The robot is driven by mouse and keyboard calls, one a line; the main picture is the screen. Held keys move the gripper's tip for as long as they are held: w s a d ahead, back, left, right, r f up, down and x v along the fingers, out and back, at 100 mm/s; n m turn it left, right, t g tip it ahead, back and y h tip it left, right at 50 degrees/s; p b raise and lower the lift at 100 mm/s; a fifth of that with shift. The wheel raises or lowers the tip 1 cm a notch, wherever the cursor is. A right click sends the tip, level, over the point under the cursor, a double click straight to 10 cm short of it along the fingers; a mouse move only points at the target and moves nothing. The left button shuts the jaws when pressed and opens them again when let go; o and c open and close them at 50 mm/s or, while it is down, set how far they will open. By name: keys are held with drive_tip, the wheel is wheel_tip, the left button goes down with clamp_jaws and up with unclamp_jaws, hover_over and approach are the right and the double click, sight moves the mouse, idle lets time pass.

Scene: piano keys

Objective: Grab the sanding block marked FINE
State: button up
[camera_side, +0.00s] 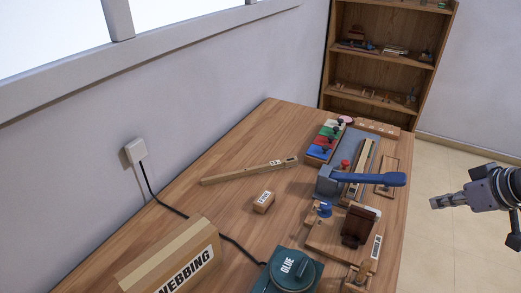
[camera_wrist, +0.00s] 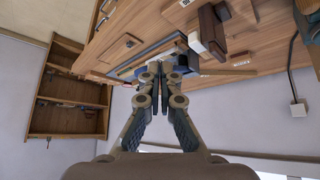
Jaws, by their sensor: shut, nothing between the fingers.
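A small wooden block (camera_side: 264,202) with a white label lies on the middle of the workbench in the side view. Its label has dark letters too small to read with certainty; it is the likely sanding block. My gripper (camera_side: 438,203) is at the right, beyond the bench's right edge, well apart from the block. In the wrist view my gripper (camera_wrist: 161,78) points toward the bench with its fingers together and nothing between them.
The workbench (camera_side: 225,215) also holds a long wooden bar (camera_side: 250,171), a blue-handled tool (camera_side: 368,179), a green glue pot (camera_side: 288,270), a WEBBING box (camera_side: 175,262) and a black cable. A shelf (camera_side: 385,65) stands behind. Bare bench surrounds the small block.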

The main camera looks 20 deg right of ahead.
drive_tip(key=o, duration=1.2)
drive_tip(key=shift+c, duration=0.2)
drive_tip(key=w+a+r+n+g, duration=0.2)
drive_tip(key=w+a+r+n, duration=0.3)
drive_tip(key=w+n, duration=0.3)
drive_tip(key=n+g+h, duration=0.2)
drive_tip(key=n+h, duration=0.1)
drive_tip(key=n, duration=1.5)
hover_over(267, 194)
drive_tip(key=s+a, duration=0.2)
drive_tip(key=a, duration=0.1)
wheel_tip(267, 194, down, 12)
drive_tip(key=f, duration=0.1)
drive_tip(key=shift+s+d+x, duration=0.1)
drive_tip(key=shift+s+x, duration=0.1)
drive_tip(key=shift+x, duration=2.3)
drive_tip(key=shift+s+d+x, duration=0.1)
drive_tip(key=shift+s+x, duration=0.05)
drive_tip(key=shift+x, duration=2.35)
